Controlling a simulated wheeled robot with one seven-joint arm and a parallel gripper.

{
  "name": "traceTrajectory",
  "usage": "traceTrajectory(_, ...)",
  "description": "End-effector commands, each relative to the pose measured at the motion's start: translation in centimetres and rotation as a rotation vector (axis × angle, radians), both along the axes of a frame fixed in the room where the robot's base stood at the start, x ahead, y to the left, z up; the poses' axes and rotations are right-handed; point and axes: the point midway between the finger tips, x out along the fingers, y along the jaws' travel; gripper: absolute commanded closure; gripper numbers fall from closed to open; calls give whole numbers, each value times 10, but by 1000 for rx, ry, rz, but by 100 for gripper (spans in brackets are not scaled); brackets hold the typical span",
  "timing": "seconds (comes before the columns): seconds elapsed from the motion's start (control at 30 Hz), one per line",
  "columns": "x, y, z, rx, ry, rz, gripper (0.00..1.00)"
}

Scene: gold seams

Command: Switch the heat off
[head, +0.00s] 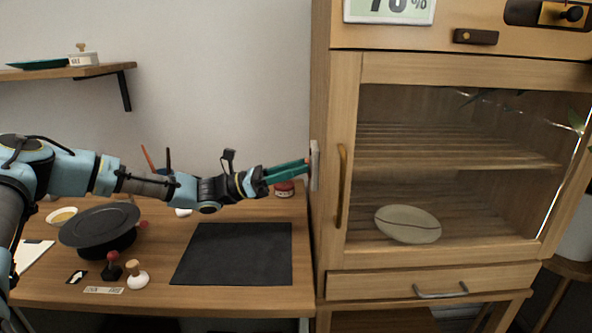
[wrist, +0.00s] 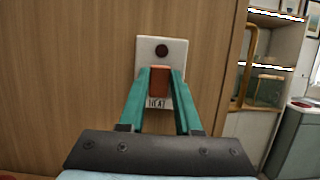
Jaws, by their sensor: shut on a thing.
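A white switch plate (wrist: 146,46) is fixed to the wooden side wall of the cabinet. It has a dark red round lamp (wrist: 162,50) at the top, which looks unlit, an orange-brown switch lever (wrist: 158,82) below it, and a partly hidden label (wrist: 157,103). My gripper (wrist: 161,73) has its two green fingers on either side of the lever and is shut on it. In the head view my gripper (head: 306,165) reaches right to the plate (head: 315,165), which shows edge-on; the lever is hidden there.
The glass-fronted cabinet (head: 345,110) holds a plate (head: 407,224) on its lower rack; its door is shut. A percent display (head: 390,10) sits above. The table below my arm carries a dark mat (head: 235,254), a black round-topped object (head: 99,226) and small stamps (head: 137,276).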

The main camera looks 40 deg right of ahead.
Motion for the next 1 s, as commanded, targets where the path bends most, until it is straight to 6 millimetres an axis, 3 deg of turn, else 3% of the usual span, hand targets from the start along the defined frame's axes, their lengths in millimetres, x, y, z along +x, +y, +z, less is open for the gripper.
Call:
traceTrajectory(0.03, 0, 0, 0, 0, 0, 0, 65)
traceTrajectory(0.3, 0, 0, 0, 1, -1, 0, 38)
traceTrajectory(0.67, 7, 7, -5, 1, -1, 2, 38)
traceTrajectory(1.0, 45, 54, -27, 1, -2, 3, 38)
